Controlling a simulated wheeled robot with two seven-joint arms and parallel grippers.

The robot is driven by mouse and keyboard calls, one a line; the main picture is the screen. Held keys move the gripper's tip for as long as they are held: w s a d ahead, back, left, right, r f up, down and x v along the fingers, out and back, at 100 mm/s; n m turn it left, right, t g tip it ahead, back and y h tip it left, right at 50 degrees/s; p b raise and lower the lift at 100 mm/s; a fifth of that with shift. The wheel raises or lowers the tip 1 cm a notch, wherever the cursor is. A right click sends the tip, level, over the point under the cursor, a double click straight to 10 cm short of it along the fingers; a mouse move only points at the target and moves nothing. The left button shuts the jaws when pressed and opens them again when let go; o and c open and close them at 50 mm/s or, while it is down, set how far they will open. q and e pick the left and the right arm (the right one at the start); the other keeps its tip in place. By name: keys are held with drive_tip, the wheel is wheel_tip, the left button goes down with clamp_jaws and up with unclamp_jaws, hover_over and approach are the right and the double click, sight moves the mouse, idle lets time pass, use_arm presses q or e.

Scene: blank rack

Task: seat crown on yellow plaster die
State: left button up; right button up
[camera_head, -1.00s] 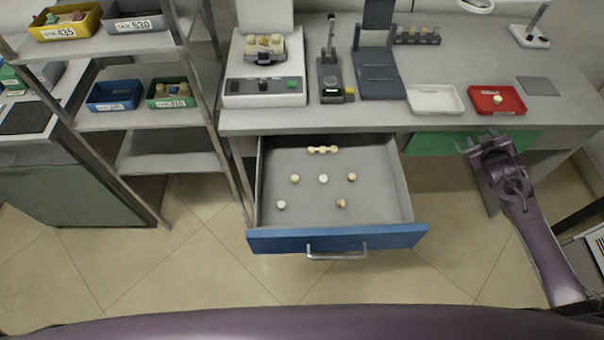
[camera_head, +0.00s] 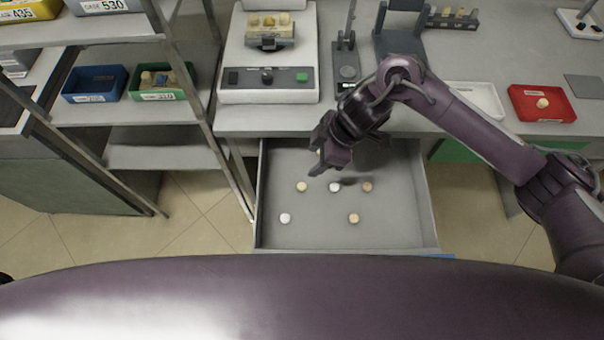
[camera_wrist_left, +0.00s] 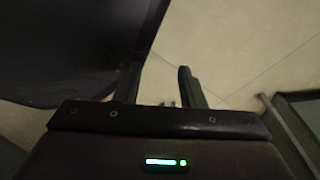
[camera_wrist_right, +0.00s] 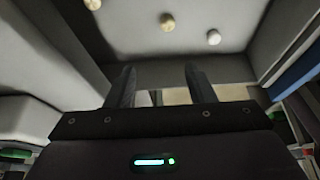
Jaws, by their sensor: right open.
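Several small rounded pieces lie spaced apart on the drawer floor: a cream one (camera_head: 302,187), a white one (camera_head: 334,187), a tan one (camera_head: 367,187), a second white one (camera_head: 285,218) and a yellowish one (camera_head: 353,218). I cannot tell which are dies and which crowns. Another cream piece (camera_head: 542,103) sits in the red tray (camera_head: 561,115). My left gripper (camera_wrist_left: 158,88) is open and empty above the floor.
The open drawer (camera_head: 400,232) is under the bench (camera_head: 228,118). A white device (camera_head: 270,95) holding tooth models, a dark stand (camera_head: 347,75) and a white tray (camera_head: 482,97) stand on the bench. A shelf rack (camera_head: 150,150) with coloured boxes is at left.

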drive_tip(key=b, duration=0.3)
approach(303, 185)
drive_tip(key=x, duration=0.7)
drive_tip(key=shift+a+f, duration=0.3)
drive_tip(key=shift+f, duration=0.35)
drive_tip(key=shift+c, duration=0.7)
use_arm(q)
drive_tip(key=f, duration=0.1)
drive_tip(key=s+f, duration=0.1)
drive_tip(key=f, duration=0.2)
drive_tip(key=shift+s+f, duration=0.3)
drive_tip(key=shift+f, duration=0.1)
use_arm(e)
drive_tip(key=c, duration=0.9)
